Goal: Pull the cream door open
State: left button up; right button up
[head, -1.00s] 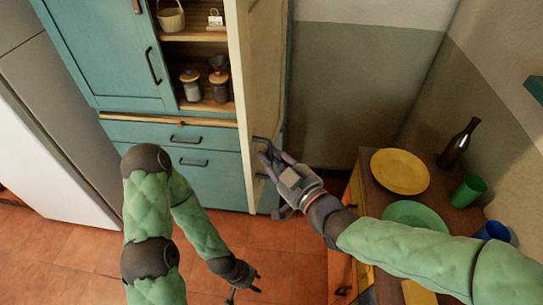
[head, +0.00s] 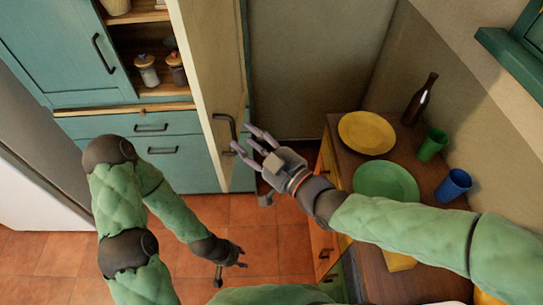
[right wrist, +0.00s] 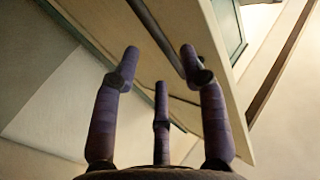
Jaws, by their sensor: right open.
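The cream door (head: 207,75) of the teal cabinet stands swung open in the head view, with the shelves showing to its left. Its dark bar handle (head: 234,124) is on the face toward the right. My right gripper (head: 248,143) is open, its purple fingers spread just right of and below the handle, holding nothing. In the right wrist view the open fingers (right wrist: 158,70) point up toward the door (right wrist: 215,90) and the dark handle bar (right wrist: 150,28). My left gripper (head: 230,272) hangs low over the floor, open and empty, away from the door.
A wooden sideboard (head: 345,170) at right carries a yellow plate (head: 367,132), a green plate (head: 386,181), a dark bottle (head: 420,100), a green cup (head: 432,145) and a blue cup (head: 454,184). Jars (head: 147,70) stand in the cabinet. Floor before it is clear.

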jog(key=v, duration=0.7)
jog(key=shift+s+d, duration=0.25)
jog(key=shift+s, duration=0.05)
jog(key=w+d+f+m+g+h, duration=0.3)
jog(key=w+f, duration=0.1)
jog(key=f, duration=0.9)
jog(key=w+d+f+m+g+h, duration=0.2)
jog(key=w+f+m+h, duration=0.15)
jog(key=f, duration=0.85)
jog(key=s+d+f+m+g, duration=0.1)
jog(key=s+f+g, duration=0.3)
jog(key=f, duration=0.8)
jog(key=s+d+f+m+g+h, duration=0.1)
jog(key=s+f+m+g, duration=0.2)
jog(key=s+f, duration=0.6)
notch_tip(320, 180, down, 4)
jog(key=shift+s+r+g, duration=0.15)
jog(key=shift+s+g, duration=0.2)
jog(key=shift+g, duration=0.15)
jog(key=shift+w+a+h, duration=0.1)
jog(key=shift+h, duration=0.15)
jog(key=shift+c, duration=0.4)
